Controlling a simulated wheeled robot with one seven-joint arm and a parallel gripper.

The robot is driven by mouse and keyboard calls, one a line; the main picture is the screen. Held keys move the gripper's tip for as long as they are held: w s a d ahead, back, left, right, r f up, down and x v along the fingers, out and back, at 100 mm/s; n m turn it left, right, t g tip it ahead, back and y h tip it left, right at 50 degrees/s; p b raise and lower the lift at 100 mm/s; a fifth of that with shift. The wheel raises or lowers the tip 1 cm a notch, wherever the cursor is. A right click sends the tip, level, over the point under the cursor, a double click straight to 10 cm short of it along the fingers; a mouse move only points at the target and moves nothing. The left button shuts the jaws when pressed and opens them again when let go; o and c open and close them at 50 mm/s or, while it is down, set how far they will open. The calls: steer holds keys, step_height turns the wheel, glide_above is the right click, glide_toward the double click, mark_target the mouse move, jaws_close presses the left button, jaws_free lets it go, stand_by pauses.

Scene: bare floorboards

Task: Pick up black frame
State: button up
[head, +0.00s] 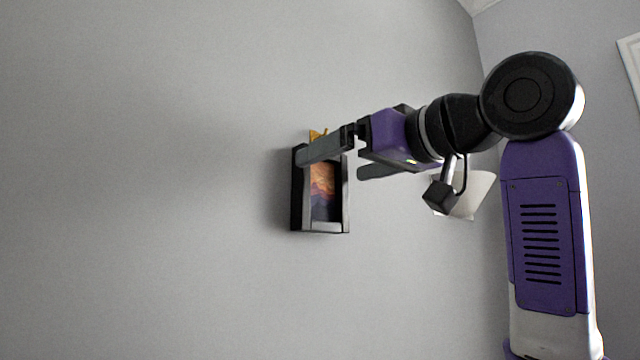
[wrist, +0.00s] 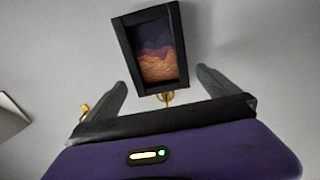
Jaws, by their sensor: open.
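The black frame (head: 322,208) holds a picture of an orange and purple landscape and is against the grey wall, left of my arm in the head view. In the wrist view the frame (wrist: 160,50) is whole, slightly tilted, beyond and between the two fingers. My gripper (head: 331,166) is open, with its fingers pointing at the wall. In the head view one finger crosses in front of the frame's top and the other is to its right. The wrist view shows the gripper (wrist: 162,63) with nothing between its fingers. Contact with the frame cannot be told.
A small gold piece (head: 317,134) shows just above the frame; gold bits also show in the wrist view (wrist: 167,98). A pale object (head: 474,194) is partly hidden behind my wrist. A white-edged panel (head: 631,60) is at the far right. The wall left of the frame is bare.

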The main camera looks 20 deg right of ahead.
mark_target(320, 170)
steer(key=p+x, duration=0.1)
steer(key=x, duration=0.3)
steer(key=shift+r+p, duration=0.1)
steer(key=shift+p, duration=0.3)
steer(key=shift+c, duration=0.2)
steer(key=c, duration=1.4)
